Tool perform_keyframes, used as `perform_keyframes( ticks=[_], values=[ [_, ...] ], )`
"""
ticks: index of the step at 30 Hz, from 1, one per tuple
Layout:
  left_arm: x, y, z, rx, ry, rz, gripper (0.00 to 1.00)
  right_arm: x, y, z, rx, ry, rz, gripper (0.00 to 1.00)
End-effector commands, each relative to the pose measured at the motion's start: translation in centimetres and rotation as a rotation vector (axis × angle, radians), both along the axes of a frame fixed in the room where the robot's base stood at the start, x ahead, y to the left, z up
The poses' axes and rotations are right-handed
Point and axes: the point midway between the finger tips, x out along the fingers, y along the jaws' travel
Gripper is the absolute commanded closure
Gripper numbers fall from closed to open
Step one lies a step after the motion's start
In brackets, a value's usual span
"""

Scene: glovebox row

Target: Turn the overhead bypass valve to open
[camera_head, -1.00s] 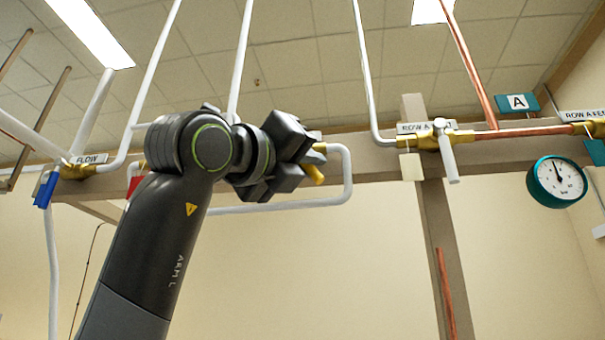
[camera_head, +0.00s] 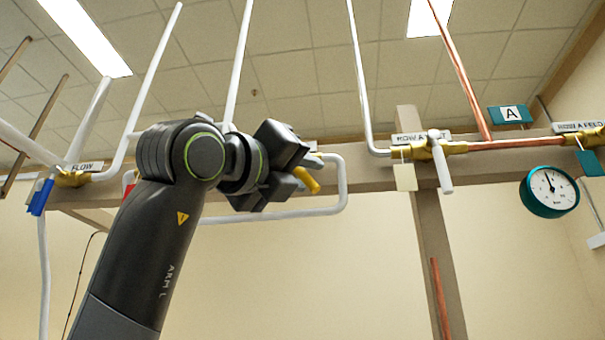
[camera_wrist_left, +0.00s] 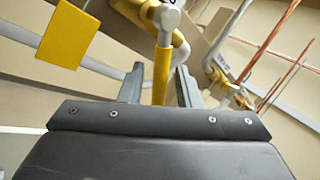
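The bypass valve's yellow lever (camera_head: 306,180) sticks out just past my left gripper in the head view; the gripper hides most of the valve body. In the left wrist view the yellow lever (camera_wrist_left: 162,75) runs from a pale hub (camera_wrist_left: 167,17) on a brass body down between the two fingers. My left gripper (camera_head: 298,165) is open, with a finger on each side of the lever and a visible gap to each. It also shows in the left wrist view (camera_wrist_left: 160,85). My right gripper is not in view.
A yellow tag (camera_wrist_left: 67,35) hangs left of the lever. To the right are a valve with a white lever (camera_head: 440,162), a teal gauge (camera_head: 549,191) and a sign "A" (camera_head: 510,114). A blue-handled valve (camera_head: 41,196) is at far left. White pipes and a beam surround the arm.

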Motion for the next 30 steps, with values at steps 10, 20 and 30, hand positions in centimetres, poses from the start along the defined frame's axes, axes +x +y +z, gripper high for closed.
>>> perform_keyframes(
  ticks=[10,20,30],
  values=[
    [-5.4,4.6,-2.8,-0.003,-0.008,0.004,0.69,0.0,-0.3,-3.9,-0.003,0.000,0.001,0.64],
    [-10.6,8.9,-5.0,-0.001,-0.005,0.003,0.69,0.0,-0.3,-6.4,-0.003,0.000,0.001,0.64],
    [-12.3,10.2,-5.5,0.000,-0.002,0.000,0.69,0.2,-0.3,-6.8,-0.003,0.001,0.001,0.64]
  ],
)
